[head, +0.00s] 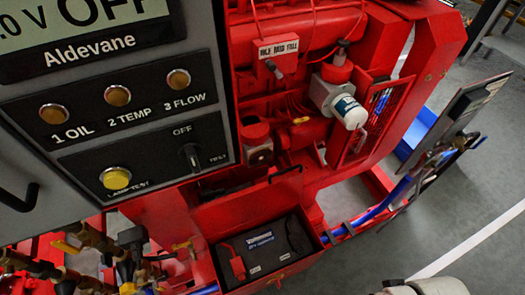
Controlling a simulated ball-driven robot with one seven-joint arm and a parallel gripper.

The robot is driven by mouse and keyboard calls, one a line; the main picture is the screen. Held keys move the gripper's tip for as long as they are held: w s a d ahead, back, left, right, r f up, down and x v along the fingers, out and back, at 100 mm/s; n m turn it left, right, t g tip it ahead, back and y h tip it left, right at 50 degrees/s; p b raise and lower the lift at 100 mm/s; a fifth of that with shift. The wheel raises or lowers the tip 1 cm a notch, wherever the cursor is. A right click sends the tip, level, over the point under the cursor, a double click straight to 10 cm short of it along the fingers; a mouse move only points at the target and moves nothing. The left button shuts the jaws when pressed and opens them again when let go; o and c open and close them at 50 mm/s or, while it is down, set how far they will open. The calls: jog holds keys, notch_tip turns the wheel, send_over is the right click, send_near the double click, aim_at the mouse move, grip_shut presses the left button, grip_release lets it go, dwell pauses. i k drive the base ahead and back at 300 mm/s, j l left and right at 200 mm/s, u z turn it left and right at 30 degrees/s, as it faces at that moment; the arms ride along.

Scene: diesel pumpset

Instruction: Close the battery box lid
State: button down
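The red battery box (318,258) sits low in the middle of the head view, below the grey control panel. It is open at the top, and a black battery (268,245) with a red terminal piece shows inside. The red battery box lid (247,207) stands raised along the box's back edge, tilted up behind the battery. My gripper is not visible; a pale rounded part at the bottom right edge may be part of my arm, but I cannot tell.
The control panel (125,125) with lamps and a knob fills the upper left. Red engine parts and a white filter (348,110) stand behind the box. Brass valves (85,240) crowd the left. A blue hose (375,210) runs right. Grey floor (400,245) is open at right.

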aim_at(219, 215)
jog(key=i+l+u, duration=0.1)
jog(key=u, duration=0.3)
jog(key=l+u, duration=0.15)
jog(key=u, duration=0.25)
jog(key=i+l+u, duration=0.1)
jog(key=u, duration=0.3)
jog(key=l+u, duration=0.25)
jog(key=l, duration=0.4)
jog(key=l+u, duration=0.2)
jog(key=l, duration=0.45)
jog(key=k+l+u, duration=0.1)
jog(key=l+u, duration=0.15)
jog(key=l, duration=0.4)
jog(key=i+l+z, duration=0.1)
jog(key=l, duration=0.35)
